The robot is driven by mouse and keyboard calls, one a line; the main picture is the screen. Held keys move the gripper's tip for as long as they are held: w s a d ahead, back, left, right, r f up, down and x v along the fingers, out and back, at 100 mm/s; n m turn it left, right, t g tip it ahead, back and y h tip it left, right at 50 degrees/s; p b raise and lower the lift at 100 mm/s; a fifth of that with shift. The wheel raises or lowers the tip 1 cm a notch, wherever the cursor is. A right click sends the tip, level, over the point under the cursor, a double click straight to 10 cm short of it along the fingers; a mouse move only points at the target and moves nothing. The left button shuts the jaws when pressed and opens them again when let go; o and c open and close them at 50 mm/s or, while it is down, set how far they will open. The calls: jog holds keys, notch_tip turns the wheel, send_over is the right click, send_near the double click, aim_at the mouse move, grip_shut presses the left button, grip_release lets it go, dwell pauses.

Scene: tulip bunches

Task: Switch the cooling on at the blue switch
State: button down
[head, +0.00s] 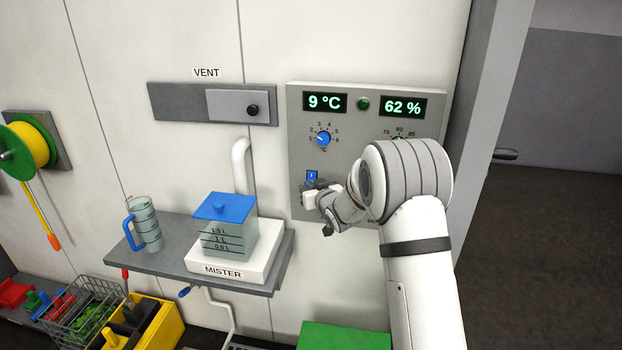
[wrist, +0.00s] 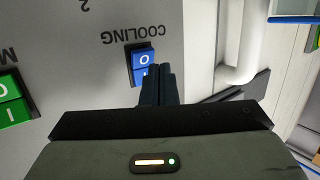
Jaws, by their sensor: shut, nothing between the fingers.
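The blue switch (head: 312,175) is on the lower left of the grey control panel (head: 346,165). In the wrist view, which is upside down, the blue switch (wrist: 140,64) shows an O half and an I half, with the label COOLING (wrist: 134,34) beside it. My gripper (wrist: 158,70) is shut and empty. Its fingertips are right at the switch, beside and partly over the I half. I cannot tell whether they touch it. In the head view my wrist hides part of the panel just below and right of the switch.
A green switch (wrist: 10,100) is at the left in the wrist view. The panel has a blue knob (head: 323,139) and displays reading 9 °C (head: 325,103) and 62 % (head: 403,107). A white pipe (head: 240,165) and a shelf (head: 160,257) with a jug (head: 148,228) are to the left.

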jog(key=s+b, duration=0.1)
jog(key=s+f+b, duration=0.1)
jog(key=s+b, duration=0.1)
jog(key=s+a+b, duration=0.1)
jog(key=shift+s+f, duration=0.3)
jog(key=shift+f, duration=0.1)
jog(key=shift+s+d+f, duration=0.1)
